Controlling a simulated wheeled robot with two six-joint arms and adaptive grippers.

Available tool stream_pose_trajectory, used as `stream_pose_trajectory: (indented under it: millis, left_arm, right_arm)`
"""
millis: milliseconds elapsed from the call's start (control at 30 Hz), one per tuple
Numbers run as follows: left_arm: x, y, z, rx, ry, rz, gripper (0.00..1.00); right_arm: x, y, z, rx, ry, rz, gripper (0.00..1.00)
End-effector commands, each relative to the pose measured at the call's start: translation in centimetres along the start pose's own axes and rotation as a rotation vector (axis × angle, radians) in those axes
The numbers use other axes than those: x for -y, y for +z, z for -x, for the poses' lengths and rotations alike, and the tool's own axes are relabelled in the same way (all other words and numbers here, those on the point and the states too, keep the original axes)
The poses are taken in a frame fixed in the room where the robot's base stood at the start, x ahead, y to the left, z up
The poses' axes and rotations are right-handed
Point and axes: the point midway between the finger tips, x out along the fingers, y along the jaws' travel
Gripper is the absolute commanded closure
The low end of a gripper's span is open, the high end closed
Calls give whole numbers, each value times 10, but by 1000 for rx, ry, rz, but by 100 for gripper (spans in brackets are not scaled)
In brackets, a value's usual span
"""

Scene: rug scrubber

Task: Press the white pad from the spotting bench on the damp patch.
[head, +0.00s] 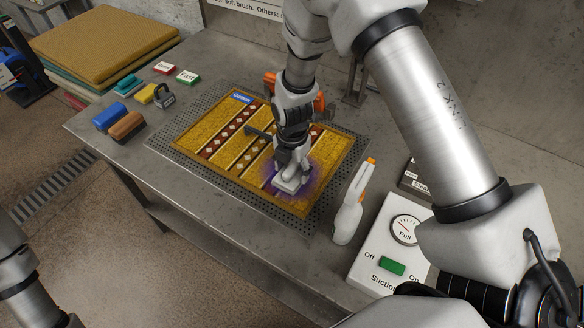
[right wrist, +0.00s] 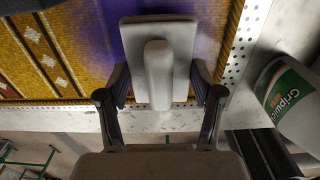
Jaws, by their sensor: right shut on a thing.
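The white pad (head: 287,184) is over the purple damp patch (head: 313,187) on the yellow rug (head: 215,158). In the right wrist view the pad (right wrist: 182,35) is a flat pale block with a rounded grip, and the purple patch (right wrist: 208,45) shows around its far edge. My right gripper (head: 293,165) is shut on the pad's grip, with a finger on each side in the right wrist view (right wrist: 158,88). The pad looks flat and at rug level, but I cannot tell whether it touches. My left gripper is out of view; only part of its arm shows.
A white spray bottle (head: 348,218) stands just right of the rug, before the suction panel (head: 375,245) with its green switch (head: 392,265). A blue brush (head: 110,116), a brown brush (head: 127,126) and small cards (head: 188,76) lie at the bench's left. Folded rugs (head: 105,42) are stacked behind.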

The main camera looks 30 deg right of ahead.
Motion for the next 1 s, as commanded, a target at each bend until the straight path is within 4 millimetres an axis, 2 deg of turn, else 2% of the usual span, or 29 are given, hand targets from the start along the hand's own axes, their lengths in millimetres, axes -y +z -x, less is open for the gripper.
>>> stream_pose_trajectory:
  millis: [1000]
  left_arm:
    - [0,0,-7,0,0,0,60]
  right_arm:
    - [0,0,-12,0,0,0,65]
